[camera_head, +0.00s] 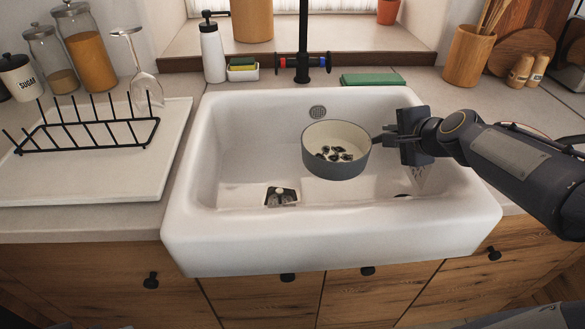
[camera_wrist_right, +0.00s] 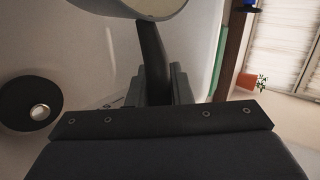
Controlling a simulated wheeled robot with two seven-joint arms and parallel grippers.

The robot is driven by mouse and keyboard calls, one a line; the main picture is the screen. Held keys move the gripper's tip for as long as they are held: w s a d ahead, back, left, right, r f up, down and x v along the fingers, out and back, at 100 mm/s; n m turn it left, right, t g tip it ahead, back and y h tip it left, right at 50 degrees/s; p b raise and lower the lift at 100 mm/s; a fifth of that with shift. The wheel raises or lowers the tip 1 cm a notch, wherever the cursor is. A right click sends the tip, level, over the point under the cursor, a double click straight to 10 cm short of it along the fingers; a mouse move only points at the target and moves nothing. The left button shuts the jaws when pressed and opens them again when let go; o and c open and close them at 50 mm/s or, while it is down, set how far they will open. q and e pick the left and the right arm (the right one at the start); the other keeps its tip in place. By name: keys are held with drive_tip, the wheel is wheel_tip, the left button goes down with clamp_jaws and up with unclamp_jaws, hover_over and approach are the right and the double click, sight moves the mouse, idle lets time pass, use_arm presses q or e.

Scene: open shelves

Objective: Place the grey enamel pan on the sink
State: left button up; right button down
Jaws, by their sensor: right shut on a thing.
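The grey enamel pan (camera_head: 336,165) has a cream inside with several small dark pieces in it. It is inside the outline of the white sink (camera_head: 190,220) in the head view, upright and seemingly above the sink floor. My right gripper (camera_head: 388,138) comes in from the right and is shut on the pan's handle. The right wrist view shows the dark handle (camera_wrist_right: 152,60) between the fingers, with part of the pan (camera_wrist_right: 150,8) at the top edge. My left gripper is not in view.
A black tap (camera_head: 303,50) stands behind the sink. A white drainboard with a black rack (camera_head: 85,135) and a upturned glass (camera_head: 140,70) is on the left.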

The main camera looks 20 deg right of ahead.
drive_tip(key=x, duration=1.1)
drive_tip(key=a+x, duration=0.1)
drive_tip(key=x, duration=0.4)
drive_tip(key=shift+f, duration=0.2)
drive_tip(key=shift+w+d+f+b, duration=0.1)
drive_tip(key=shift+w+f+b, duration=0.15)
drive_tip(key=shift+f, duration=0.7)
drive_tip(key=shift+w+f+b, duration=0.1)
drive_tip(key=shift+f+b, duration=0.2)
drive_tip(key=shift+f, duration=0.7)
drive_tip(key=shift+r, duration=0.1)
drive_tip(key=c, duration=1.3)
unclamp_jaws()
